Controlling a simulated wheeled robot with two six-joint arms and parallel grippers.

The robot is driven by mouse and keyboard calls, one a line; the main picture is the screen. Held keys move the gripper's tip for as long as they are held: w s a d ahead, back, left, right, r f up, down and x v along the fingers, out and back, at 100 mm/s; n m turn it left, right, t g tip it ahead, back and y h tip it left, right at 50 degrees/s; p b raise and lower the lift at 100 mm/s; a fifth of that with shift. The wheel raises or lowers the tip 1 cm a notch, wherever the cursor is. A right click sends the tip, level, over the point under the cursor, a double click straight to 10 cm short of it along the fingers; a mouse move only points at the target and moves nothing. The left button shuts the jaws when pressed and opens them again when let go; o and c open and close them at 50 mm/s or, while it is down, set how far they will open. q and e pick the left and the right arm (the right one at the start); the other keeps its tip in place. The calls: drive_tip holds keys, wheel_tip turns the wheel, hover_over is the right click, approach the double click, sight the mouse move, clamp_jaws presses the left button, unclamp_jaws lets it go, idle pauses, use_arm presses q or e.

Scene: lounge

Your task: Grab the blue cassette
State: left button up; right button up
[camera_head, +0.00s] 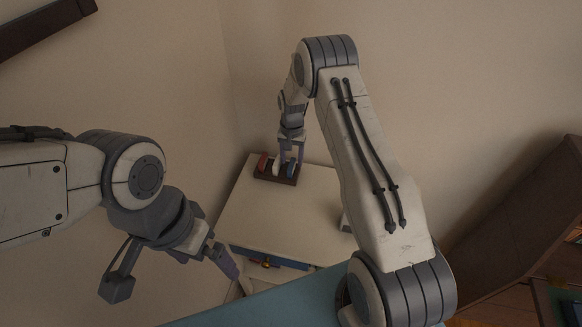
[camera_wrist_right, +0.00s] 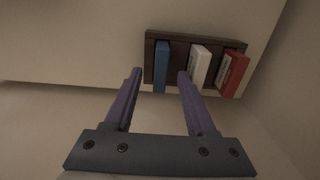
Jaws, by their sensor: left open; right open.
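A blue cassette (camera_wrist_right: 161,66) stands at the left end of a dark brown rack (camera_wrist_right: 211,43) in the right wrist view. In the head view the blue cassette (camera_head: 291,169) is at the rack's right end, partly hidden by my right gripper. My right gripper (camera_wrist_right: 160,76) is open and empty. Its fingertips lie to either side of the blue cassette in the wrist view; whether they touch it I cannot tell. My left gripper (camera_head: 232,268) is open, low at the left near the cabinet's front, far from the rack.
A white cassette (camera_wrist_right: 200,67) and a red cassette (camera_wrist_right: 235,74) stand in the same rack. The rack is on a pale cabinet top (camera_head: 275,215), near the wall corner. The top in front of it is mostly clear. A teal surface (camera_head: 270,312) is nearer me.

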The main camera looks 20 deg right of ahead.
drive_tip(key=shift+f, duration=1.3)
clamp_jaws()
drive_tip(key=shift+r, duration=0.15)
